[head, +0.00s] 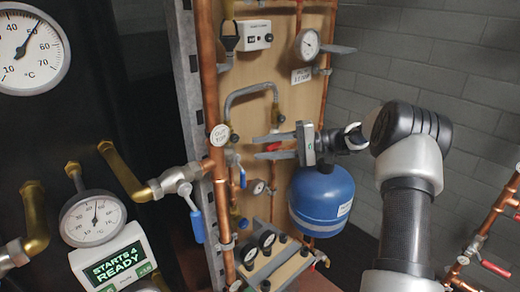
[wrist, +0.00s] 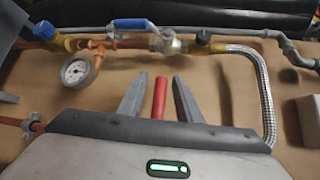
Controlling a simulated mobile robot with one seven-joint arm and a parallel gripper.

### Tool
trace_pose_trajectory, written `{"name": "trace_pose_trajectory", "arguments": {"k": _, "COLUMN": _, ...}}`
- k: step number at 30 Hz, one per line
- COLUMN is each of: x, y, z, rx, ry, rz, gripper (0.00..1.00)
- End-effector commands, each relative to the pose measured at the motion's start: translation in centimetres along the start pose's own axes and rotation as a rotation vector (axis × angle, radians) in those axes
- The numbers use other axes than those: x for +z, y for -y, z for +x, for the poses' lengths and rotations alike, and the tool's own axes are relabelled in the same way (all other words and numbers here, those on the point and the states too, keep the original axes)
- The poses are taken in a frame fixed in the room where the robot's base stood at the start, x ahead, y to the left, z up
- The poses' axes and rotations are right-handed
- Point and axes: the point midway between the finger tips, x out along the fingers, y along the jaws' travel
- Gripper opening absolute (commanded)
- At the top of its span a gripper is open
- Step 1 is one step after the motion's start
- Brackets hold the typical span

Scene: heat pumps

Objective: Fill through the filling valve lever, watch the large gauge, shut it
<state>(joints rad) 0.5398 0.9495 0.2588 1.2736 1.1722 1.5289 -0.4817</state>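A red lever (wrist: 159,98) lies between my gripper's two fingers in the wrist view. My gripper (wrist: 158,77) is open, with a visible gap on each side of the lever. In the head view my gripper (head: 268,147) reaches left to the wooden board, and a bit of red shows between its fingers. A lever with a blue handle (wrist: 133,25) lies along the pipe in the wrist view. I cannot tell for certain which is the filling valve lever. A round gauge (head: 307,43) sits high on the board above a label (head: 302,76); its reading is too small to read.
A blue vessel (head: 322,198) hangs just below my gripper. A braided hose (wrist: 264,85) curves down at the right in the wrist view, and a small gauge (wrist: 77,70) sits at its left. Copper pipes (head: 212,100) and a °C dial (head: 30,50) stand at left.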

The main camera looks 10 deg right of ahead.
Motion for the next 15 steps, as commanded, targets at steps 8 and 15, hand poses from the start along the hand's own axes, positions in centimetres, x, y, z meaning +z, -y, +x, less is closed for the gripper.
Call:
{"name": "trace_pose_trajectory", "arguments": {"k": 8, "x": 0.01, "y": -0.01, "z": 1.43, "rx": 0.000, "ry": 0.000, "rz": 0.001, "gripper": 0.32}}
{"name": "trace_pose_trajectory", "arguments": {"k": 15, "x": 0.01, "y": 0.00, "z": 1.40, "rx": 0.000, "ry": 0.000, "rz": 0.001, "gripper": 0.23}}
